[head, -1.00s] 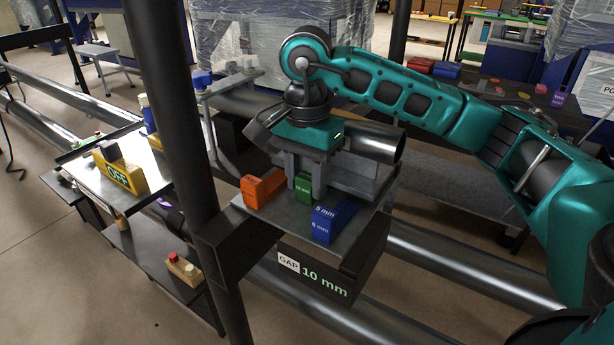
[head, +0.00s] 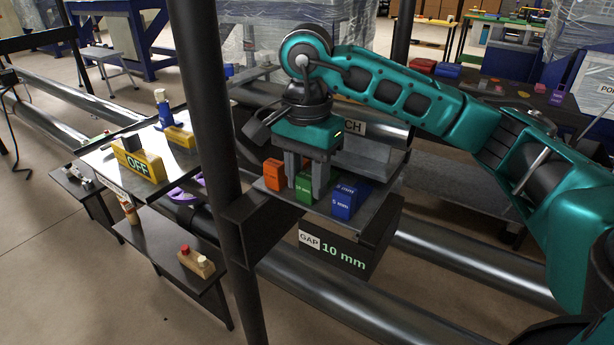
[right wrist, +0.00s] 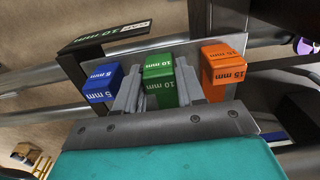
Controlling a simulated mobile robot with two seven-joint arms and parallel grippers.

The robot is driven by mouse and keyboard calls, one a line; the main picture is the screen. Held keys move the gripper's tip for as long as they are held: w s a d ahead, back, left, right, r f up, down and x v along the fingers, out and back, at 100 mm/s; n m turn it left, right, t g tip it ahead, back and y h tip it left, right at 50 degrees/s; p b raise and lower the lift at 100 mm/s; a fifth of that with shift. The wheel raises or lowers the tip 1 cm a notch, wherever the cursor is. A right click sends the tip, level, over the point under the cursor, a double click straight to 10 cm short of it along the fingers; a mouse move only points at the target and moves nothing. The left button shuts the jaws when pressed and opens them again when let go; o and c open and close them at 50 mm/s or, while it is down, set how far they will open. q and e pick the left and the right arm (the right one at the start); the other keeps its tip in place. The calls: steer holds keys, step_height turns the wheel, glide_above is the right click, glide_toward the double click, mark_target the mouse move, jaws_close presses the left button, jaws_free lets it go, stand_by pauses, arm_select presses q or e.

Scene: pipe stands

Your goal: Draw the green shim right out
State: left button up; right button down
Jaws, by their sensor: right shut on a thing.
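The green shim (head: 304,188), marked 10 mm, is between the two fingers of my right gripper (head: 305,178), which is shut on it over the stand's plate (head: 333,207). The right wrist view also shows the green shim (right wrist: 159,82) between the fingers. The orange shim (head: 273,176), marked 15 mm, is left of the gripper in the head view. The blue shim (head: 346,202), marked 5 mm, is right of it. The fingers hide part of the green shim, and I cannot tell whether it still touches the stand. My left gripper is not in view.
A sign (head: 335,249) below the plate reads GAP 10 mm. A dark post (head: 207,120) stands close on the left. Large pipes run below the stand. The floor at front left is clear.

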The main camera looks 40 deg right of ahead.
steer(key=c, duration=0.8)
jaws_free()
steer(key=shift+s+a, duration=0.1)
steer(key=shift+a, duration=0.2)
steer(key=shift+o, duration=0.2)
steer(key=shift+d, duration=0.1)
arm_select(q)
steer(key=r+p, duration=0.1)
steer(key=p, duration=0.1)
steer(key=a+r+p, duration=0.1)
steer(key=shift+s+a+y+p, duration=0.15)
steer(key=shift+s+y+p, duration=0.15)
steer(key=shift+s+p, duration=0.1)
arm_select(e)
step_height(320, 180, up, 13)
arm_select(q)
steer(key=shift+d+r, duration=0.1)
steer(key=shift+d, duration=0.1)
arm_select(e)
steer(key=shift+f, duration=0.1)
